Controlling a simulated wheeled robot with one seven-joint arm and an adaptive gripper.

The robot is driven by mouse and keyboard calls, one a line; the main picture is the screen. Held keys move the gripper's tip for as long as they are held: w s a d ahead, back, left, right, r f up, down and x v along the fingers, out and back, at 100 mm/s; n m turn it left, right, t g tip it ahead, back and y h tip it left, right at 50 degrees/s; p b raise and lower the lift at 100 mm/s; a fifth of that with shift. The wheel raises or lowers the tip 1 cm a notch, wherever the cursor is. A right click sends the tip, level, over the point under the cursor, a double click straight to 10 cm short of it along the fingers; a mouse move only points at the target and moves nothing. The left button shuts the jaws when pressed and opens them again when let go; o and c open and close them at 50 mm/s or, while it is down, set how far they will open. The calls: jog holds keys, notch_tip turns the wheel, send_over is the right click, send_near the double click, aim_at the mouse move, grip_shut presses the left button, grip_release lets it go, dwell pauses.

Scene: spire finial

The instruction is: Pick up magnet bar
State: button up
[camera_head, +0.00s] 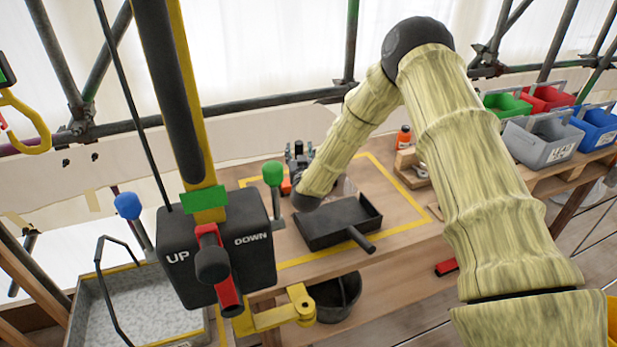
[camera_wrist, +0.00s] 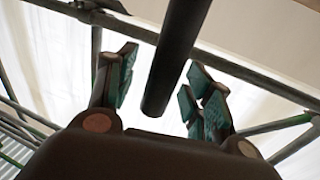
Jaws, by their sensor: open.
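I cannot tell for sure which thing is the magnet bar. A short red bar with a dark end (camera_head: 446,267) lies low at the right, beyond the table's front edge. My gripper (camera_head: 298,152) is small and partly hidden behind my forearm, above the back of the wooden table. In the wrist view my gripper (camera_wrist: 160,88) has its two teal-padded fingers spread apart. A dark round pole (camera_wrist: 178,55) shows between the fingers; I cannot tell how near it is. Nothing is held.
A black pan (camera_head: 318,240) sits on the wooden table (camera_head: 408,215). A control box marked UP and DOWN (camera_head: 213,277) stands left in front. An orange bottle (camera_head: 404,138) and coloured bins (camera_head: 548,140) are at the right. Scaffold tubes (camera_head: 240,107) cross behind.

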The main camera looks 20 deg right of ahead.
jog(key=shift+w+a+f, duration=0.1)
jog(key=shift+w+f, duration=0.35)
jog(key=shift+f, duration=0.1)
jog(key=shift+s+d+r, duration=0.2)
jog(key=shift+s+r, duration=0.05)
jog(key=c, duration=0.9)
jog(key=shift+a, duration=0.1)
grip_shut()
jog(key=shift+r, duration=0.1)
